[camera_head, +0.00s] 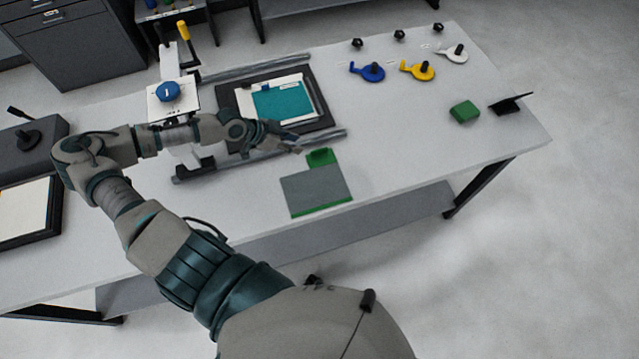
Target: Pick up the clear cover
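No thing can be named with certainty as the clear cover. A flat grey sheet (315,192) with green edges and a green tab (321,157) lies near the table's front edge. Behind it, a dark frame (318,122) holds a white-bordered teal panel (282,102); whether a clear layer lies on it cannot be told. My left gripper (290,142) is over the frame's front side, above and left of the green tab. Its fingers are small and blurred, so their opening is unclear, and nothing is visibly held. My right gripper is not in view.
The white table (430,130) is mostly clear at right. Blue (372,72), yellow (420,71) and white (455,54) handled pieces lie at the back. A green block (464,112) and black stand (511,103) are at right. Metal rails (250,68) border the frame.

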